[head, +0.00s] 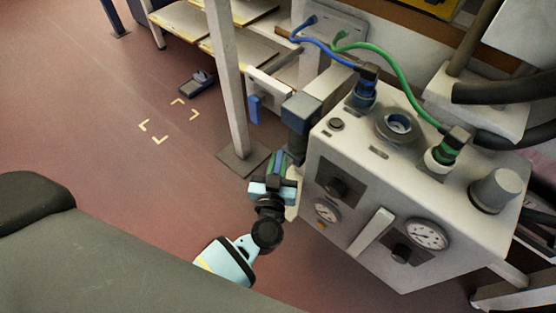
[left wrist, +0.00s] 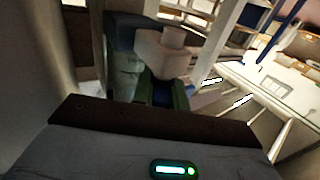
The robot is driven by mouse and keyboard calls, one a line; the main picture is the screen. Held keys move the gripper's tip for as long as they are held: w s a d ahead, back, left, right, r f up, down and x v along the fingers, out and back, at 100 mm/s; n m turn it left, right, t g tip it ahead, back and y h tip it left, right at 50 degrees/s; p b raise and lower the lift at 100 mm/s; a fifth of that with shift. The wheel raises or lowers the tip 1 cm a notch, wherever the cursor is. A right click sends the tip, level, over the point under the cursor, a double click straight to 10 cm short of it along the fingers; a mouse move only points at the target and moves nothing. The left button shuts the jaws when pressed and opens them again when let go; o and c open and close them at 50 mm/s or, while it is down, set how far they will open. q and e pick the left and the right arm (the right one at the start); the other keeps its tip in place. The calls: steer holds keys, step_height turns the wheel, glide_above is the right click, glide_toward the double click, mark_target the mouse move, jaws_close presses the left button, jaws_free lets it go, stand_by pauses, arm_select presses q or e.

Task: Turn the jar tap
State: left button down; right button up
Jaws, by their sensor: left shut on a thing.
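A dark unit with a blue-grey block on top (head: 302,112) hangs on the left side of the pale machine box (head: 430,205). Its lower part, where the jar tap sits, is mostly hidden behind my left gripper (head: 279,163). The gripper reaches up to it from below and is shut on the jar tap. In the left wrist view the gripper's fingers (left wrist: 166,95) are close together against a pale rounded part (left wrist: 164,52); the tap's handle and its angle cannot be made out. My right gripper is not in view.
The box carries gauges (head: 427,234), a pale lever (head: 371,231), a grey knob (head: 497,190) and blue and green hoses (head: 395,70). A pale post (head: 228,75) stands just behind the gripper. The red floor (head: 110,120) at left is mostly clear.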

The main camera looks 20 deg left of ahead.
arm_select(q)
steer(key=c, duration=1.4)
jaws_free()
steer(key=p+v, duration=0.1)
steer(key=v, duration=0.7)
steer(key=shift+w, duration=0.1)
